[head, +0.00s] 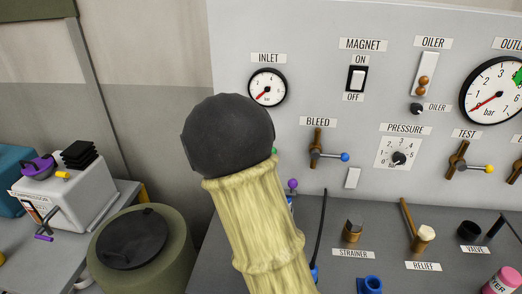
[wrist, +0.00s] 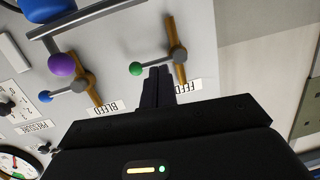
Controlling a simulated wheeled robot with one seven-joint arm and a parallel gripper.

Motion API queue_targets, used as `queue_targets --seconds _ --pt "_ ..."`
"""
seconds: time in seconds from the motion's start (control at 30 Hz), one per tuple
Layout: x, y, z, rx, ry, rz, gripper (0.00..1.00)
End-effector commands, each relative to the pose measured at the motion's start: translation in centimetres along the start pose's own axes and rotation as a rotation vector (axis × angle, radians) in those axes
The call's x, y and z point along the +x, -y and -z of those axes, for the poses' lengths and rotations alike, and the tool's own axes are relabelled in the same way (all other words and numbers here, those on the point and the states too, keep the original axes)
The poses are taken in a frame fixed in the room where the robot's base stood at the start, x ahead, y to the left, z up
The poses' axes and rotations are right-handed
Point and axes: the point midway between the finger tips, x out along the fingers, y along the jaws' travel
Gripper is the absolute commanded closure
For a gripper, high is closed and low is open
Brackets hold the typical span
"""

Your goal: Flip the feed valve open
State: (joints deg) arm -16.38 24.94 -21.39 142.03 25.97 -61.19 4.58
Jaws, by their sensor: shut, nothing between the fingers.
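The feed valve shows in the wrist view, with a brass pipe (wrist: 170,32) and a grey lever ending in a green ball (wrist: 136,69). The lever lies across the pipe. The upside-down FEED label (wrist: 188,88) is partly covered by my gripper. My gripper (wrist: 158,70) is shut and empty, its fingertips at the lever between the green ball and the pipe. I cannot tell whether they touch it. In the head view my arm hides my gripper and nearly all of the feed valve; only a sliver of green ball (head: 274,150) shows.
The bleed valve with its blue ball (head: 345,157) is close by on the panel. The inlet gauge (head: 267,87) is above. A green drum (head: 160,225) stands at left.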

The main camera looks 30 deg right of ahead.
Motion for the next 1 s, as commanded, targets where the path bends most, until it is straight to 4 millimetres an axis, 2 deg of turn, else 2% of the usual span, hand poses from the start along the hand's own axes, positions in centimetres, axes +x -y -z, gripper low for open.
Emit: queue_targets --seconds 0.2,0.3,0.73,0.87,1.0 --pt "0.2 -1.1 3.8 -0.036 -0.286 -0.074 1.0" --pt "0.1 -1.2 4.6 -0.045 -0.342 -0.084 1.0" --pt "0.3 -1.3 5.0 -0.046 -0.352 -0.087 1.0" --pt "1.5 -1.5 5.5 -0.047 -0.352 -0.089 1.0" --pt "3.5 -1.6 6.4 -0.048 -0.352 -0.089 1.0"
